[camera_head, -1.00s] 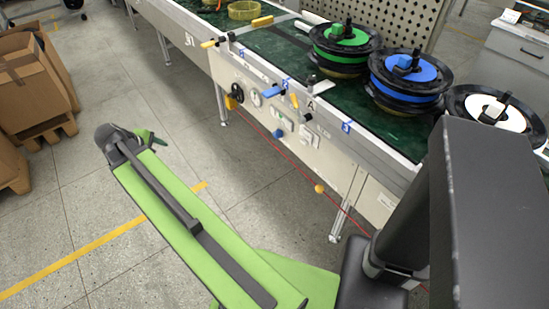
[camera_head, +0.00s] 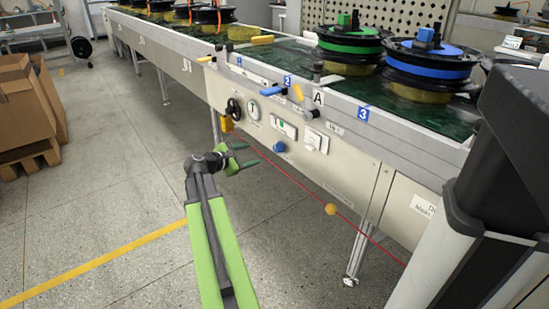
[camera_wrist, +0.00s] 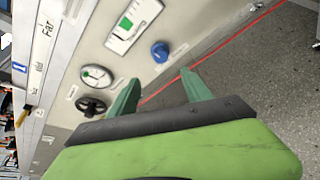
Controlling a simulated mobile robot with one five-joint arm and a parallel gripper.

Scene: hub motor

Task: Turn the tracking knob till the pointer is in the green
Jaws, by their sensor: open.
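A blue knob (camera_head: 279,147) stands out from the conveyor's cream side panel; it also shows in the wrist view (camera_wrist: 160,52). A rectangular meter with a green patch (camera_wrist: 126,25) is beside it. A round dial (camera_wrist: 97,76) and a black handwheel (camera_wrist: 91,106) sit further along the panel. The labels are too small to read, so I cannot tell which control is marked tracking, and the pointer position is unclear. My gripper (camera_head: 250,155) is open and empty, left of the blue knob. In the wrist view my green fingertips (camera_wrist: 160,77) are apart, just below the knob.
The conveyor (camera_head: 400,150) carries reels with green (camera_head: 350,40) and blue (camera_head: 432,58) tops. Small levers (camera_head: 275,90) stick out along its edge. A yellow ball (camera_head: 331,209) is on a red cord below the panel. Cardboard boxes (camera_head: 25,100) stand left. The floor between is clear.

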